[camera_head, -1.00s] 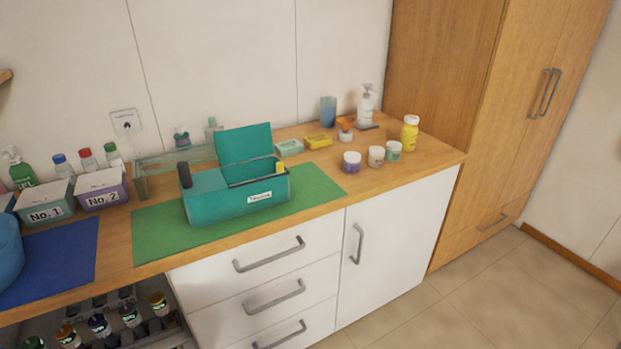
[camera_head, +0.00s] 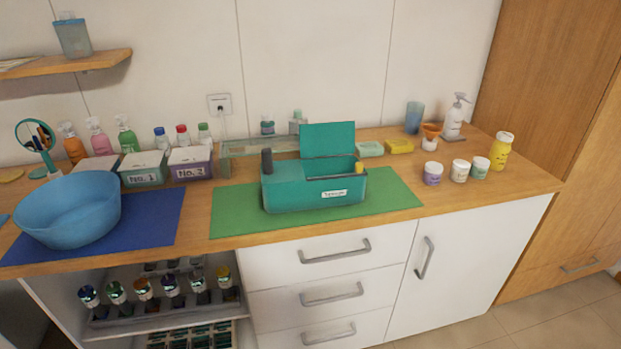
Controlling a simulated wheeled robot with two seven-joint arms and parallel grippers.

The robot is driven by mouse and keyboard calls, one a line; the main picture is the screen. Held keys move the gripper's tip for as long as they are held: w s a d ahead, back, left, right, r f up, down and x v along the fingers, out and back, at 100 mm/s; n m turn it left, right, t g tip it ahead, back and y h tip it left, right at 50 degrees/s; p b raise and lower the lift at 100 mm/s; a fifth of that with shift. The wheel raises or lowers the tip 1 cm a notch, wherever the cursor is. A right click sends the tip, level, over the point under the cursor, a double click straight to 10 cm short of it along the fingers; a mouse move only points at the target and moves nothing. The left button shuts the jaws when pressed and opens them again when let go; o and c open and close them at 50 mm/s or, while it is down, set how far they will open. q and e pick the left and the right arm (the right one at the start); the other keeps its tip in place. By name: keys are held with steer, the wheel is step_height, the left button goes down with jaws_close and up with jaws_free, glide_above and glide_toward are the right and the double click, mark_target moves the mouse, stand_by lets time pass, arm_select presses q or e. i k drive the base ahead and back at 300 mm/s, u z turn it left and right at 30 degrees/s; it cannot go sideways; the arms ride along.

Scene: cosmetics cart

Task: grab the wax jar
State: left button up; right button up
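Three small white-lidded jars stand in a row on the right part of the counter. They are a purple jar (camera_head: 432,174), a whitish jar (camera_head: 460,171) and a mint-green jar (camera_head: 480,168). Their labels are too small to read, so I cannot tell which one is the wax jar. All three stand upright and apart from the green mat. Neither of my grippers is in view.
An open teal box (camera_head: 300,190) stands on a green mat (camera_head: 390,193). A yellow bottle (camera_head: 501,152), a pump bottle (camera_head: 454,118) and an orange-topped jar (camera_head: 430,136) stand near the jars. A blue bowl (camera_head: 70,212) sits on a blue mat (camera_head: 160,222). The counter's front right is clear.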

mark_target(479, 167)
steer(key=k, duration=0.4)
steer(key=z, duration=1.4)
steer(key=i, duration=1.45)
steer(key=u, duration=0.75)
steer(key=i, duration=0.85)
steer(key=u, duration=0.95)
